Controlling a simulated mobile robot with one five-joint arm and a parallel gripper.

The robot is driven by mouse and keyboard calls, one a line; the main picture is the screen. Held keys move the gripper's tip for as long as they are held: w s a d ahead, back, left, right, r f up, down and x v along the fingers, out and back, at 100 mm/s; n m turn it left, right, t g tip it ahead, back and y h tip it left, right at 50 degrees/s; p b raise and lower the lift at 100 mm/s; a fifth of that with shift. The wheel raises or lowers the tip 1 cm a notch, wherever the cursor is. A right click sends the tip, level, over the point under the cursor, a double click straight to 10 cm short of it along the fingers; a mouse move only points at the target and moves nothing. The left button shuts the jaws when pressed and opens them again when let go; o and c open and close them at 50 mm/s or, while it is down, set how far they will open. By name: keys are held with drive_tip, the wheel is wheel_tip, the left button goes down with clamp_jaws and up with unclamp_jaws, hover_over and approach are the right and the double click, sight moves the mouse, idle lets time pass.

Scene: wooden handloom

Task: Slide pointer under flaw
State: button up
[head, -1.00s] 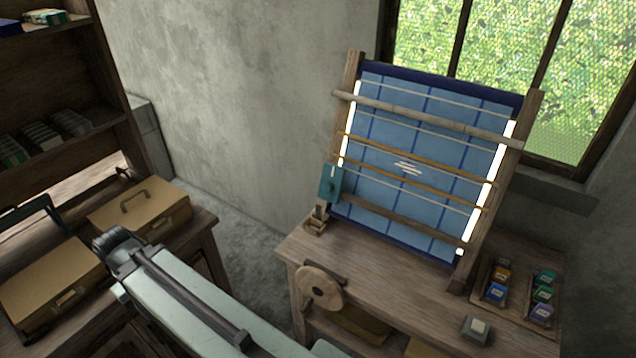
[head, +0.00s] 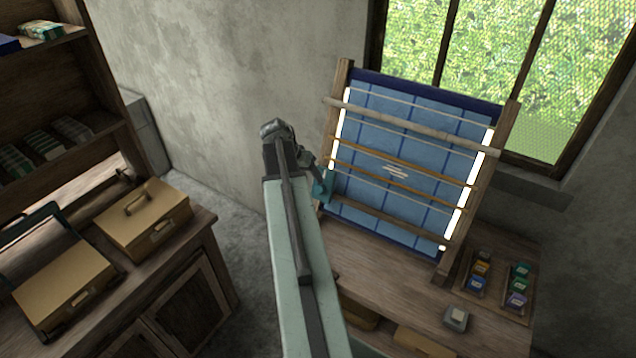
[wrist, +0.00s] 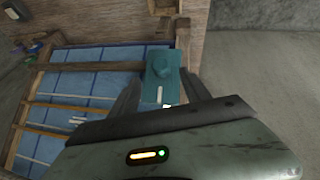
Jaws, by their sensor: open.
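Contact cannot be told. My arm's end partly covers the area beside the pointer in the head view.
The wooden loom frame (head: 482,185) stands on a workbench (head: 390,283) below a window. A tray of coloured spools (head: 497,286) and a small grey block (head: 456,318) are at the right. A cabinet with tan boxes (head: 143,217) stands at the left. Thin rods cross the cloth.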

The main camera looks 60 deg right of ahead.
sight(318, 189)
drive_tip(key=b+x, duration=0.7)
drive_tip(key=x, duration=0.1)
drive_tip(key=shift+w+a, duration=0.1)
drive_tip(key=shift+a, duration=0.05)
drive_tip(key=shift+r, duration=0.1)
drive_tip(key=shift+c, duration=0.3)
clamp_jaws()
idle(0.8)
